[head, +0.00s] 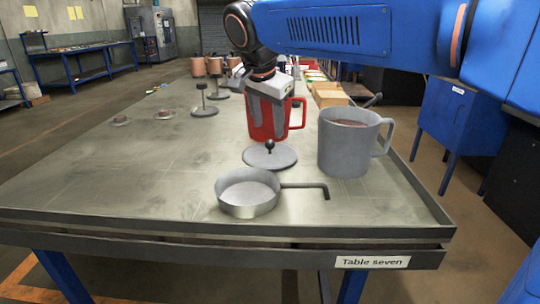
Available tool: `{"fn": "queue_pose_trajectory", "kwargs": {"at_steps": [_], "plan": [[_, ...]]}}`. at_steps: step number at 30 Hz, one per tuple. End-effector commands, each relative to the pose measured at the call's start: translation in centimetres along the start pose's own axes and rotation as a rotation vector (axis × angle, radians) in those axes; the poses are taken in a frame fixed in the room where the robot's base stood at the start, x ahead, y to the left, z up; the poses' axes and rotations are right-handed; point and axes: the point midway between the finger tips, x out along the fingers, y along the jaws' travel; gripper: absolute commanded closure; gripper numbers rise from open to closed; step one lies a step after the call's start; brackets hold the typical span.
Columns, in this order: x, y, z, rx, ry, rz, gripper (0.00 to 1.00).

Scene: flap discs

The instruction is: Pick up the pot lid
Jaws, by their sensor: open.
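The pot lid (280,159) is a flat grey disc with a dark round knob on top. It lies on the table between the shallow pan and the red mug. My gripper (266,126) points down above and slightly behind the lid's knob in the head view, in front of the red mug. Its jaws are open and hold nothing. The gap between the fingertips and the knob is hard to judge from this view.
A grey pot-like mug (345,150) with brown contents stands close on the lid's right. A shallow pan (248,207) with a bent handle is in front. The red mug (296,118) stands behind. Stemmed discs (205,111) are at left; the table's left front (110,185) is clear.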

Motion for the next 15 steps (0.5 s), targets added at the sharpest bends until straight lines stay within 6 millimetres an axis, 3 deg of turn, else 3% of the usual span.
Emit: {"fn": "queue_pose_trajectory", "kwargs": {"at_steps": [15], "plan": [[4.1, -0.2, -0.1, 0.0, 0.0, 0.002, 0.56]]}}
